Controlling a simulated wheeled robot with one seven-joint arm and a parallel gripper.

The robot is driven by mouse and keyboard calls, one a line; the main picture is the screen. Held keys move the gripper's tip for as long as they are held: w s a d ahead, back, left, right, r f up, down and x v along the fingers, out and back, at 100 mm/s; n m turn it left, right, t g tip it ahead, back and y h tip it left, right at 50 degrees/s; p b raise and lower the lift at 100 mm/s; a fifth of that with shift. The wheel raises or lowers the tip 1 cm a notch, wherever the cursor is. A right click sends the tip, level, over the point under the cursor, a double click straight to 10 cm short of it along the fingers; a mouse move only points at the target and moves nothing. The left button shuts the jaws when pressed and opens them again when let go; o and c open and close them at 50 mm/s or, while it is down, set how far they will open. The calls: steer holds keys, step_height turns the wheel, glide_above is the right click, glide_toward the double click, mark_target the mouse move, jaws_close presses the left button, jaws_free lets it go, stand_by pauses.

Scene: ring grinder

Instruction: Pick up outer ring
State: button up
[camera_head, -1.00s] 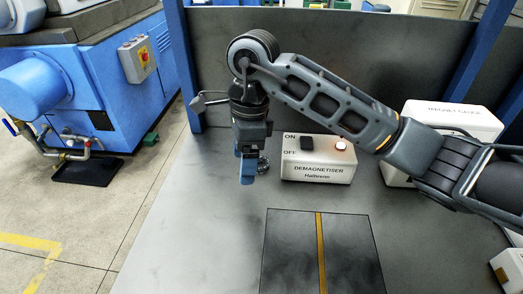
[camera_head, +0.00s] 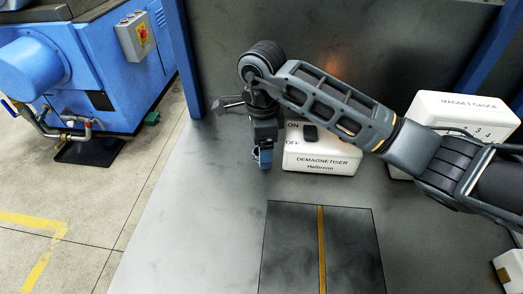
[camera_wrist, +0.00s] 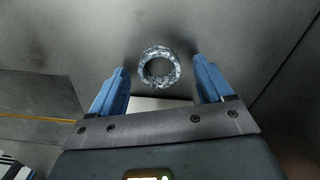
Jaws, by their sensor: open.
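The outer ring (camera_wrist: 174,71) is a mottled grey metal ring lying on the grey bench in the wrist view. It appears between and a little beyond the two blue fingertips of my gripper (camera_wrist: 160,70), with a gap on each side. My gripper is open and empty. In the head view my gripper (camera_head: 263,158) points down at the bench, just left of the demagnetiser box. The ring is hidden behind the gripper there. I cannot tell the exact height of the fingertips above the bench.
The white demagnetiser (camera_head: 322,160) stands close to the right of my gripper. A white magnet gauge box (camera_head: 462,110) is farther right. A dark panel with a yellow stripe (camera_head: 321,240) lies in front. An upright dark back wall (camera_head: 330,40) closes the bench. Bare bench lies left.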

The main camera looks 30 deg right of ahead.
steer(key=shift+f, duration=0.3)
steer(key=shift+c, duration=0.4)
steer(key=c, duration=1.1)
steer(key=shift+r, duration=0.1)
step_height(320, 180, up, 10)
steer(key=b, duration=0.1)
